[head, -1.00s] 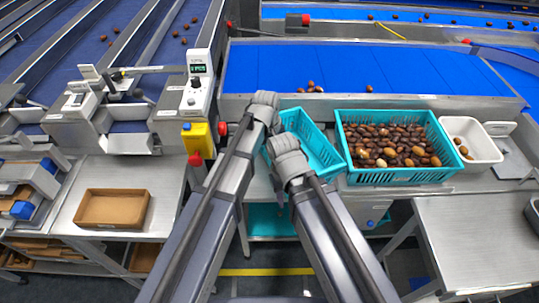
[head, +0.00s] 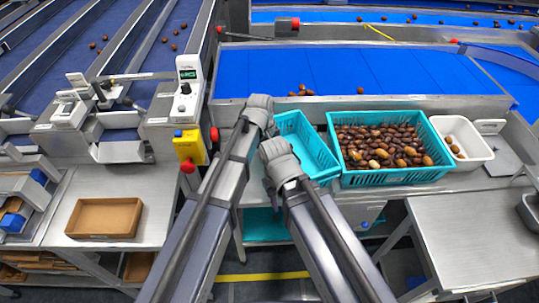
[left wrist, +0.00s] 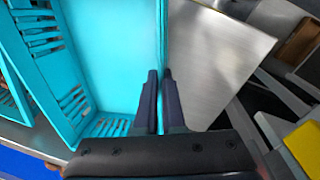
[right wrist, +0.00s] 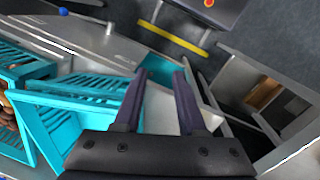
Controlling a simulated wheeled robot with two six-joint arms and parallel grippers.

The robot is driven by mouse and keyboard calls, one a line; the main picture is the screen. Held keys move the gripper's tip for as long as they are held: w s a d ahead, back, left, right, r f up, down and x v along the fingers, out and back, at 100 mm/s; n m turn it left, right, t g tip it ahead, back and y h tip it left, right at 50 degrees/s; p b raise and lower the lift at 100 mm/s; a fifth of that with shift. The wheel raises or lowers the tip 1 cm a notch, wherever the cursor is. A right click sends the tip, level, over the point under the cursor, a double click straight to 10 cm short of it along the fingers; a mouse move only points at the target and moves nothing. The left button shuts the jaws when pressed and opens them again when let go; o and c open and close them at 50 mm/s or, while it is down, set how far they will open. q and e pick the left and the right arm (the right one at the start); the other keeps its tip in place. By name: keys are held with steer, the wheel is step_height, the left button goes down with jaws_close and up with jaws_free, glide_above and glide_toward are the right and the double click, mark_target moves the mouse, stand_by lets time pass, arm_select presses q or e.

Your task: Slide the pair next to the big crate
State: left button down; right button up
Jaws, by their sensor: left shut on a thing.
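A small turquoise crate (head: 308,143) stands just left of the big turquoise crate (head: 436,172), which is full of brown dates; the gap looks very narrow. The small crate looks empty; I cannot tell if a second one is nested in it. My left gripper (head: 260,108) is shut on the small crate's wall; in the left wrist view the wall (left wrist: 162,35) runs between the fingers (left wrist: 158,75). My right gripper (head: 278,152) is at the small crate's near side. In the right wrist view its fingers (right wrist: 162,78) stand apart, beside the slatted crate wall (right wrist: 85,108).
A white tub (head: 480,160) with a few dates stands right of the big crate. A scale (head: 187,90) and a yellow box (head: 189,146) stand left of my arms. A blue belt (head: 350,65) runs behind. A brown tray (head: 104,218) lies on the left table.

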arm_select(q)
steer(key=shift+w+a, duration=0.1)
steer(key=shift+w, duration=0.2)
steer(key=shift+w+a, duration=0.15)
steer(key=shift+w, duration=0.35)
steer(key=shift+w, duration=0.3)
steer(key=shift+a, duration=0.1)
steer(key=c, duration=0.5)
jaws_free()
steer(key=shift+s, duration=0.15)
steer(key=shift+r, duration=0.1)
